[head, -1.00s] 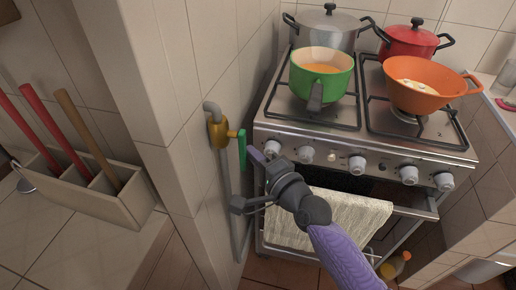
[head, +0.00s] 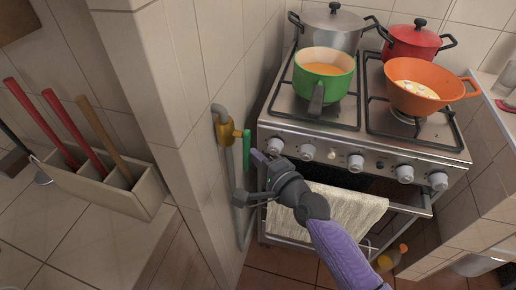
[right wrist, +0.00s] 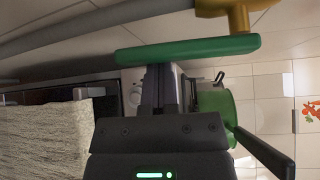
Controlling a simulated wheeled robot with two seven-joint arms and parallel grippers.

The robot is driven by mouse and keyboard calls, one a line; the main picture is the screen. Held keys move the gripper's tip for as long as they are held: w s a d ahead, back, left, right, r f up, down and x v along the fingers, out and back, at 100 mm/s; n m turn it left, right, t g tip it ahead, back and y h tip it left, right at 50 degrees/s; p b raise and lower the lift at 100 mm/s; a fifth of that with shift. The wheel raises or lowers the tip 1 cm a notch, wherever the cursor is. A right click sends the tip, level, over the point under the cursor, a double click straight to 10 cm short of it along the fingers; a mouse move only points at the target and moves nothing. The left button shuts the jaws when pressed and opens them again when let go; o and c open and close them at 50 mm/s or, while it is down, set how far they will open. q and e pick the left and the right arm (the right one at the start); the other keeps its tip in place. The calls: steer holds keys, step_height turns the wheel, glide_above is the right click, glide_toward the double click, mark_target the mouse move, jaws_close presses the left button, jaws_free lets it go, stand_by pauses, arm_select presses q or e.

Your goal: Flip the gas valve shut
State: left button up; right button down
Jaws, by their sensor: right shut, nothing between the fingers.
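The gas valve has a brass body (head: 226,126) on a grey pipe on the tiled wall, left of the stove. Its green handle (head: 246,148) hangs down, roughly along the pipe. My right gripper (head: 257,155) is shut and empty, with its tips just right of the handle; I cannot tell whether they touch. In the right wrist view the green handle (right wrist: 190,49) lies across the end of the shut fingers (right wrist: 163,85), hiding their tips. The brass part (right wrist: 228,10) shows at the top there. My left gripper is not in view.
The stove (head: 370,148) carries a green saucepan (head: 335,88), an orange pan (head: 420,100), a grey pot (head: 330,35) and a red pot (head: 412,42). A towel (head: 335,212) hangs below its knobs. A tool holder (head: 140,195) stands left of the wall corner.

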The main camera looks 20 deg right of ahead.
mark_target(246, 165)
arm_select(q)
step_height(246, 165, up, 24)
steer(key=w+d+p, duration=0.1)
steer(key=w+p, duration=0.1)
steer(key=p, duration=2.1)
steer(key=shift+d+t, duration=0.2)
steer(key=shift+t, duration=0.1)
arm_select(e)
steer(key=s+a+r+m+g+y, duration=0.1)
steer(key=m+g, duration=0.1)
steer(key=g, duration=0.1)
steer(key=s+a+r+m+g+y, duration=0.1)
steer(key=s+r+m+g, duration=0.1)
steer(key=m+g, duration=0.1)
steer(key=s+a+r+m+g+y, duration=0.1)
steer(key=s+r+m+g, duration=0.1)
steer(key=m+g, duration=0.1)
steer(key=shift+s+a+r+g, duration=0.15)
steer(key=shift+a+r+g, duration=0.05)
steer(key=shift+a+g, duration=0.1)
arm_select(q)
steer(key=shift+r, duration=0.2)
